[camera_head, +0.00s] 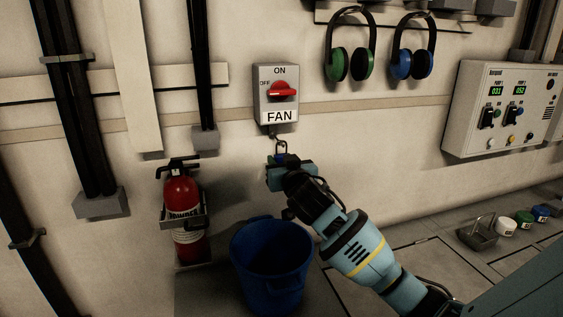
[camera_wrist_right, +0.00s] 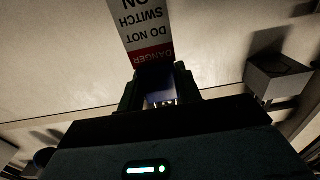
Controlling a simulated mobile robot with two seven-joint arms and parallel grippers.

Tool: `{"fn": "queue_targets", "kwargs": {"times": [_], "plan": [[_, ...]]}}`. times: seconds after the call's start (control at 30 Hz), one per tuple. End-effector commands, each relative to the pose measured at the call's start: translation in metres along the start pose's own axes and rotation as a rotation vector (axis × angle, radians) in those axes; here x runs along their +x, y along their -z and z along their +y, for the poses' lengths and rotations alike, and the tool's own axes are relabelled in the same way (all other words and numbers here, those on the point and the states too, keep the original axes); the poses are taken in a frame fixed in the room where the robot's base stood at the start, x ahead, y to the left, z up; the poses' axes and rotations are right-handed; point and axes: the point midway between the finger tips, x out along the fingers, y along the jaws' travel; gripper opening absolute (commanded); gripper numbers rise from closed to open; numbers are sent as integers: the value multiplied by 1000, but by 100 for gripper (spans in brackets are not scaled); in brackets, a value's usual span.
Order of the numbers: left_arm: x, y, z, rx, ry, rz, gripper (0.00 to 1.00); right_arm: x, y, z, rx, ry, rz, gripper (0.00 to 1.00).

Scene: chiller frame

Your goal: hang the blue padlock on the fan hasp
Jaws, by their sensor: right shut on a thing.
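The fan switch box (camera_head: 277,92) is on the wall, with a red handle and a FAN label. Its small hasp (camera_head: 273,131) sticks out at the bottom edge. My right gripper (camera_head: 281,161) is just below it, shut on the blue padlock, whose shackle (camera_head: 281,146) points up close under the hasp. I cannot tell whether the shackle passes through it. The padlock body is mostly hidden by the fingers; in the right wrist view its dark blue body (camera_wrist_right: 158,84) sits between them. A danger tag (camera_wrist_right: 146,35) shows beyond it. My left gripper is not in view.
A blue bucket (camera_head: 271,256) and a red fire extinguisher (camera_head: 182,202) stand below and left of my gripper. Ear defenders (camera_head: 350,62) hang upper right.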

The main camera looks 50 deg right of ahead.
Motion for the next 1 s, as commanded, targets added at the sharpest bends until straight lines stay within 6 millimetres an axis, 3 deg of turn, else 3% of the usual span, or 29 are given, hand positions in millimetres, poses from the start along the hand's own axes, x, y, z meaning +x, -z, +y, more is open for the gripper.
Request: {"fn": "queue_targets", "kwargs": {"times": [0.1, 0.13, 0.3, 0.67, 1.0], "plan": [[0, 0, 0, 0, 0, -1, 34, 0, 1, 0, 0, 0, 2, 7], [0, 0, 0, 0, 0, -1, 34, 0, 1, 0, 0, 0, 2, 38], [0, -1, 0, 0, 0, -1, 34, 0, 1, 0, 0, 0, 1, 60], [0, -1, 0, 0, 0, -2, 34, -4, -1, 0, 0, 1, -2, 60], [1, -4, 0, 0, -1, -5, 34, -47, -1, 0, 1, 2, 0, 60]]}}
